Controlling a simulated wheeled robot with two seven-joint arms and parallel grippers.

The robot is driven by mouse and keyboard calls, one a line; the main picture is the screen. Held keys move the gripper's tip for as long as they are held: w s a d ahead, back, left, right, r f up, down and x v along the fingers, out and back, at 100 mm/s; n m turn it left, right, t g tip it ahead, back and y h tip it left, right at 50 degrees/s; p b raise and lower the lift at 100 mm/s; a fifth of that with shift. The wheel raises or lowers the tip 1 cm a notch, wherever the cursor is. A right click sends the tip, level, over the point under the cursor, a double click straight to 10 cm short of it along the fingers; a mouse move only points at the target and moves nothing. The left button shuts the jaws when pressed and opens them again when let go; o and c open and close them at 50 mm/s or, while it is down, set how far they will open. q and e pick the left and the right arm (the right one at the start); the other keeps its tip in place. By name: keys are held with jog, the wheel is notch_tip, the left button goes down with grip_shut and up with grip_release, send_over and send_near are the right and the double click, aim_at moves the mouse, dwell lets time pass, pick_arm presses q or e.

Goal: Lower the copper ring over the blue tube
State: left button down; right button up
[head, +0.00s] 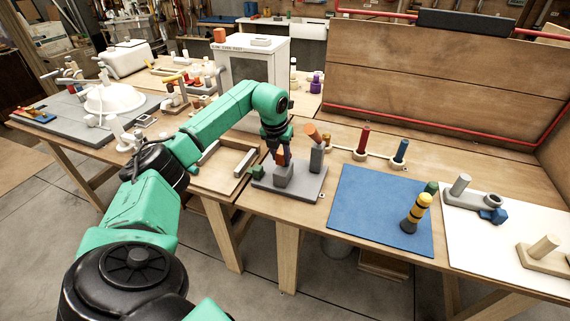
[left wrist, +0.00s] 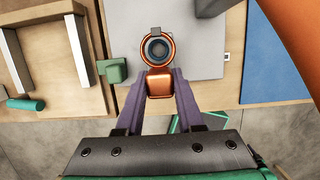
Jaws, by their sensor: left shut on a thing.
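My left gripper (head: 281,152) points down over a grey block (head: 284,174) on a grey base plate. In the left wrist view the purple fingers of my left gripper (left wrist: 160,88) are shut on the tab of the copper ring (left wrist: 160,84). The ring's round part extends beyond the fingertips. A dark round rim with a blue-grey centre, likely the end of the blue tube (left wrist: 157,49), shows inside the ring's opening, roughly centred. I cannot tell whether the ring is above it or around it. My right gripper is in neither view.
A tilted copper pipe (head: 313,131) tops a grey post (head: 317,156) close to the right of my left gripper. A green block (head: 256,172) and a wooden tray (head: 223,180) lie to the left. A blue mat (head: 375,205) lies to the right, mostly bare.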

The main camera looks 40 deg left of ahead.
aim_at(281, 164)
pick_arm(q)
jog(key=shift+f+b, duration=0.95)
jog(key=shift+f, duration=0.85)
dwell(1.5)
jog(key=shift+c, duration=2.3)
grip_release()
jog(key=v, duration=1.4)
jog(key=shift+r+b, duration=0.3)
jog(key=shift+b, duration=0.15)
jog(key=shift+s, duration=0.1)
